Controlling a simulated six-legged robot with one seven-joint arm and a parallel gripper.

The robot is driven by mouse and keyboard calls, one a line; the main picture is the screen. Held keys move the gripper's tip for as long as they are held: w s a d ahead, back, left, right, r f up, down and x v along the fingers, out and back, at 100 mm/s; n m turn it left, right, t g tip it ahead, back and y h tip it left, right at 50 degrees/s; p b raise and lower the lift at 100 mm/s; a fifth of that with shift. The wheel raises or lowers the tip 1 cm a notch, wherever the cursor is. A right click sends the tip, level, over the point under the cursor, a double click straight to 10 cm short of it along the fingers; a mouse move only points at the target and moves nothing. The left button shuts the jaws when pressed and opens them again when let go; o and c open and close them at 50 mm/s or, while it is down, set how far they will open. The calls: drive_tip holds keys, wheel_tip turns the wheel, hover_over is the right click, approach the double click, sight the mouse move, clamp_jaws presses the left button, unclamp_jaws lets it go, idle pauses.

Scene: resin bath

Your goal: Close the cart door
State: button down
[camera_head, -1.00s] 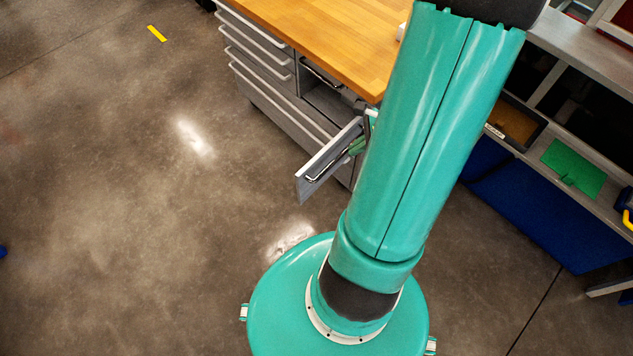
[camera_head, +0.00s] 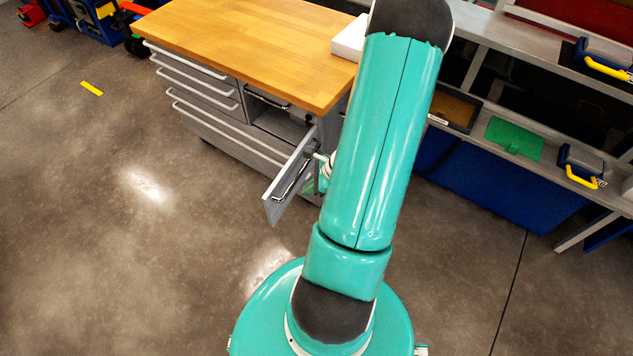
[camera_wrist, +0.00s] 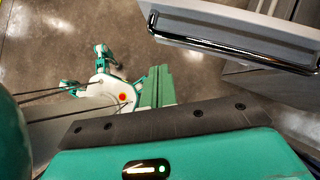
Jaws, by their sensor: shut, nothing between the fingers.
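The cart (camera_head: 215,110) has a wooden top, several drawers and an open compartment (camera_head: 278,122) at its right. Its grey door (camera_head: 275,207) stands open, jutting out over the floor. In the head view my arm hides most of the gripper, beside the door's right side.
A white box (camera_head: 350,38) sits on the cart top's right corner. A shelf unit (camera_head: 590,195) with blue panels, a green item (camera_head: 515,138) and a blue case with yellow handle (camera_head: 582,166) stands at the right. Open concrete floor (camera_head: 110,250) lies at left and front.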

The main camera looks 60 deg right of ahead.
drive_tip(key=w+a+f, duration=0.3)
drive_tip(key=w, duration=0.1)
drive_tip(key=shift+w+f, duration=0.15)
drive_tip(key=shift+w, duration=0.15)
